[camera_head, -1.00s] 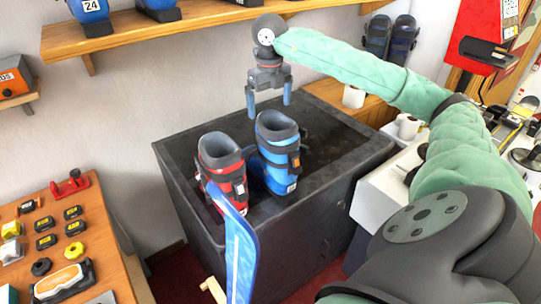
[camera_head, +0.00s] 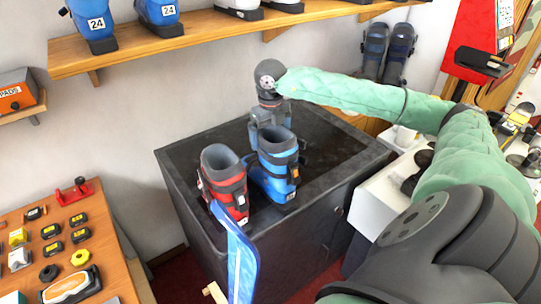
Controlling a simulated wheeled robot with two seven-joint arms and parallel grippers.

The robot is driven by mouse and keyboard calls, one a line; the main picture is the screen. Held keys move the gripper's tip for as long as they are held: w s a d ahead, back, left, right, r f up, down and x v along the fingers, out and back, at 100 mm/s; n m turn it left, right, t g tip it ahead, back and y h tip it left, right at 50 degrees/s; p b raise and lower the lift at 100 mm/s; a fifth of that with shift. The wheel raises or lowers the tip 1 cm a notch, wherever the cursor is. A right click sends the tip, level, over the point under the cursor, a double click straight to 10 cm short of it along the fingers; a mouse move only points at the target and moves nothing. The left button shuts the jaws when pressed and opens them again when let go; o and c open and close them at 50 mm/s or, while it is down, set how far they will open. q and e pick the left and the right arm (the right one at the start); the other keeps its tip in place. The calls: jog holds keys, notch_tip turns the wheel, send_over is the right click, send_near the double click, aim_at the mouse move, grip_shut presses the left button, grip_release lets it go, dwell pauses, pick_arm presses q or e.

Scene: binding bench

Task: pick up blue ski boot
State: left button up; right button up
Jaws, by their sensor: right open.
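The blue ski boot (camera_head: 275,178) stands upright on the dark bench (camera_head: 325,165), to the right of the red ski boot (camera_head: 226,188). The two boots stand close together. My right gripper (camera_head: 275,138) is low, just behind and at the top of the blue boot, with its jaws open. The boot's shaft hides part of the fingers, so I cannot tell whether they touch it. My left gripper is out of view.
A blue ski (camera_head: 241,264) rises in front of the boots. A wooden table (camera_head: 110,249) with small boxes stands at left. A shelf (camera_head: 215,45) with more boots runs along the wall. The bench top right of the blue boot is clear.

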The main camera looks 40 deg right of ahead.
jog(key=shift+f, duration=0.15)
jog(key=c, duration=0.9)
